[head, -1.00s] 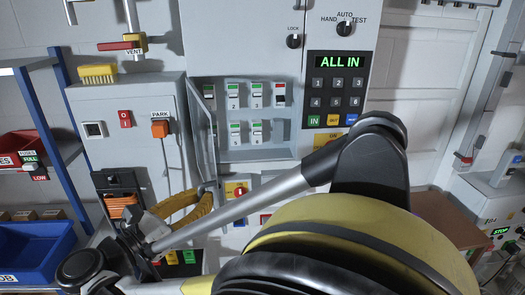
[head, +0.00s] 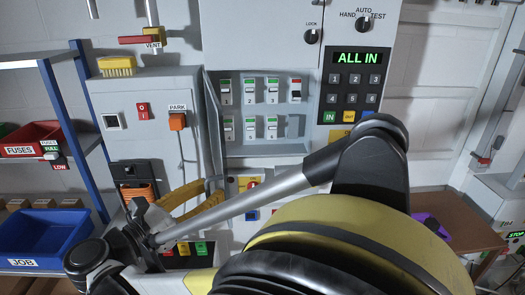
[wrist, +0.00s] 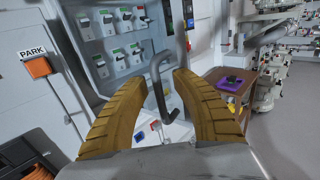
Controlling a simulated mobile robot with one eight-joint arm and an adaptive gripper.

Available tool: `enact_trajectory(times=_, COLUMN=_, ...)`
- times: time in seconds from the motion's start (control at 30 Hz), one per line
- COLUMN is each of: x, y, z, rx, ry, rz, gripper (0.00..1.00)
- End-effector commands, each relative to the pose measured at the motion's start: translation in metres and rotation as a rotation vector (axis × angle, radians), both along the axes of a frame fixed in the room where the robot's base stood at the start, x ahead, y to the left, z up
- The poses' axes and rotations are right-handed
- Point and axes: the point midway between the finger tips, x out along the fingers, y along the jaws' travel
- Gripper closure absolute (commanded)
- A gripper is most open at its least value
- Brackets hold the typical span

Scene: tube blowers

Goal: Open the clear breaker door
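The breaker compartment (head: 265,150) holds two rows of white breakers, mostly green-marked, with one red-marked at the top right. The clear breaker door (head: 212,112) shows as a thin grey-framed panel standing out from the compartment's left side, so it looks ajar or open. In the wrist view a bent grey handle (wrist: 156,78) appears between my fingers; I cannot tell whether they touch it. My gripper (wrist: 153,83) has two ribbed yellow-brown fingers spread apart. In the head view my gripper (head: 214,190) is below the compartment's lower left, partly hidden by my arm.
A keypad panel (head: 353,90) reading "ALL IN" is right of the compartment. A grey cabinet (head: 150,92) with an orange PARK tag (head: 177,122) stands left. A blue bin (head: 45,235) is on the left shelf. A brown table (head: 450,215) stands at the right.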

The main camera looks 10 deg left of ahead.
Motion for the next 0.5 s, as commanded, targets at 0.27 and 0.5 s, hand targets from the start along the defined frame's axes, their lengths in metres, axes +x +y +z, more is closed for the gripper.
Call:
enact_trajectory(times=0.27, x=-0.012, y=0.008, z=0.001, rx=0.000, ry=-0.001, rz=0.003, gripper=0.68)
enact_trajectory(times=0.5, x=-0.059, y=0.033, z=0.000, rx=0.000, ry=-0.001, rz=0.005, gripper=0.68)
